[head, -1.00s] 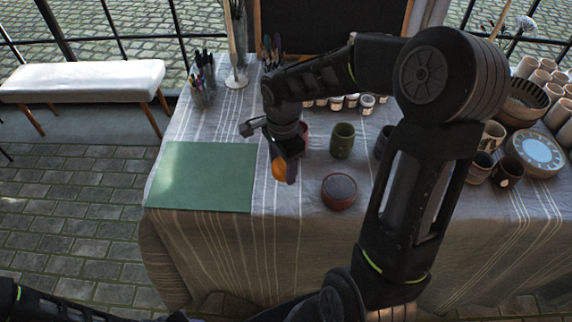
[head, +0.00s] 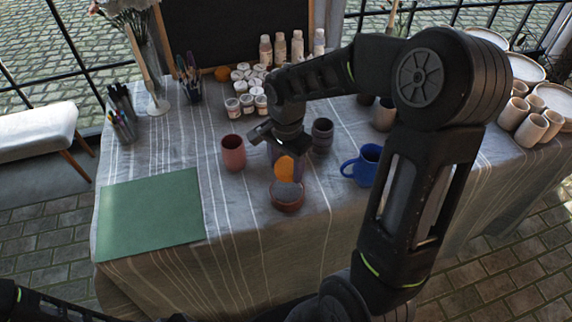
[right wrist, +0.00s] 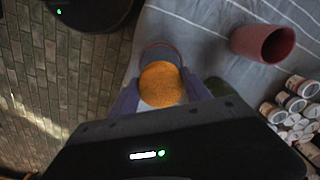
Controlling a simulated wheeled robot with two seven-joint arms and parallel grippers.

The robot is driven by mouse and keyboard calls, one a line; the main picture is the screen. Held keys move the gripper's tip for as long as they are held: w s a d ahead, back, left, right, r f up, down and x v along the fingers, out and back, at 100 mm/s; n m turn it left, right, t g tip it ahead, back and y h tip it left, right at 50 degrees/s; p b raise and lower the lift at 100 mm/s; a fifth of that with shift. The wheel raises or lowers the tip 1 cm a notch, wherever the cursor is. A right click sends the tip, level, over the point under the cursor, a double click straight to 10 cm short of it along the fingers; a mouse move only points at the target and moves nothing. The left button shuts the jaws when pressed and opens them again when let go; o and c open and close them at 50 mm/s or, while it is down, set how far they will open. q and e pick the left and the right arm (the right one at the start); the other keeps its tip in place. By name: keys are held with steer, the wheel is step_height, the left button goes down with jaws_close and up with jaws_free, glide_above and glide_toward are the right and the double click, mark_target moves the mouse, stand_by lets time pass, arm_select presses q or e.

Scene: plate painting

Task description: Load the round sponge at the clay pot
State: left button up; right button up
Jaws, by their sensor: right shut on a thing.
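My right gripper (head: 284,156) is shut on the round orange sponge (head: 284,168) and points down. The sponge also shows in the right wrist view (right wrist: 161,84), between the two fingers. In the right wrist view, part of a pot rim (right wrist: 160,46) shows behind the sponge. I cannot tell whether the sponge touches the pot. My left gripper is not in view.
A pinkish-red cup (head: 233,152) stands left of my right gripper, a dark cup (head: 322,135) behind right, and a blue mug (head: 366,167) to the right. A green mat (head: 150,213) lies at left. Small paint jars (head: 247,104) stand behind.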

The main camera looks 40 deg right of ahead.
mark_target(286, 190)
steer(key=shift+f, duration=0.1)
steer(key=shift+f+b, duration=2.15)
steer(key=shift+f, duration=0.75)
steer(key=shift+f+b, duration=0.55)
steer(key=shift+f, duration=0.05)
stand_by(0.4)
steer(key=shift+r, duration=0.1)
steer(key=shift+r+p, duration=2.5)
steer(key=shift+r, duration=1)
